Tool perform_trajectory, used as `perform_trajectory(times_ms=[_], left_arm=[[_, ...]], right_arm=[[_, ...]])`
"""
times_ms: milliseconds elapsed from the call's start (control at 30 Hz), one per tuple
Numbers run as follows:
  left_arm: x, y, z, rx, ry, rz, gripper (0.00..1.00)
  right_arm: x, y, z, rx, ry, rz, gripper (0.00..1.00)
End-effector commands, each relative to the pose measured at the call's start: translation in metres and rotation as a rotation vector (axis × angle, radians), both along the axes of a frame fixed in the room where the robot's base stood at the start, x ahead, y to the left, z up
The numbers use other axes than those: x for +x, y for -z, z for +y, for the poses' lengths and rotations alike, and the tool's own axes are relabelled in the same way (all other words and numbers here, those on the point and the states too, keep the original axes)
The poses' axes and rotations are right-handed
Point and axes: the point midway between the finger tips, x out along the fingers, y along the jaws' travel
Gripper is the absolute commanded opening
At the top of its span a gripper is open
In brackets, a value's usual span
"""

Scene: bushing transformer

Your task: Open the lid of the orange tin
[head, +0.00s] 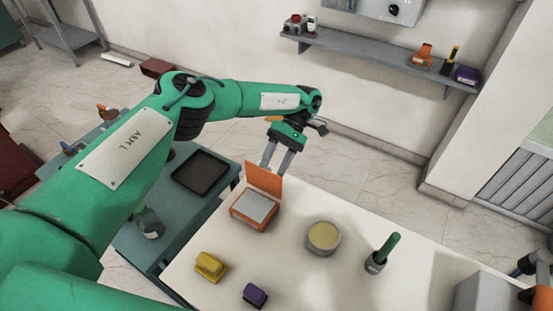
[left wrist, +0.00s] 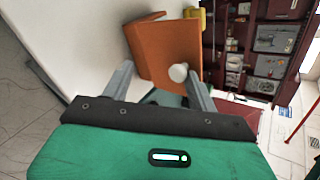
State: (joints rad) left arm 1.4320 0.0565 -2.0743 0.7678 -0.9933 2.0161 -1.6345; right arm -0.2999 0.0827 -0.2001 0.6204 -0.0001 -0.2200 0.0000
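The orange tin (head: 250,213) stands on the white table near its far left edge. Its lid (head: 264,180) is up, about upright at the tin's far side, and the light grey inside shows. In the left wrist view the lid (left wrist: 153,50) shows its outer face with a white round knob (left wrist: 178,72). My left gripper (head: 275,168) is open just behind the lid. In the left wrist view its spread fingers (left wrist: 160,80) stand either side of the knob, with nothing held. My right gripper is not in view.
A round tin with a yellowish top (head: 324,238), a green-handled tool in a grey cup (head: 376,262), a yellow block (head: 211,267) and a purple block (head: 255,295) stand on the table. A dark tray (head: 201,172) lies on the teal bench at left. A shelf (head: 380,62) hangs behind.

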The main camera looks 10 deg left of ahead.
Motion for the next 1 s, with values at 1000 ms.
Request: perform_trajectory(times_ms=[1000], left_arm=[[-0.003, -0.117, -0.001, 0.002, -0.001, -0.006, 0.43]], right_arm=[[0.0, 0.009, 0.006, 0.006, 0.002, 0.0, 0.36]])
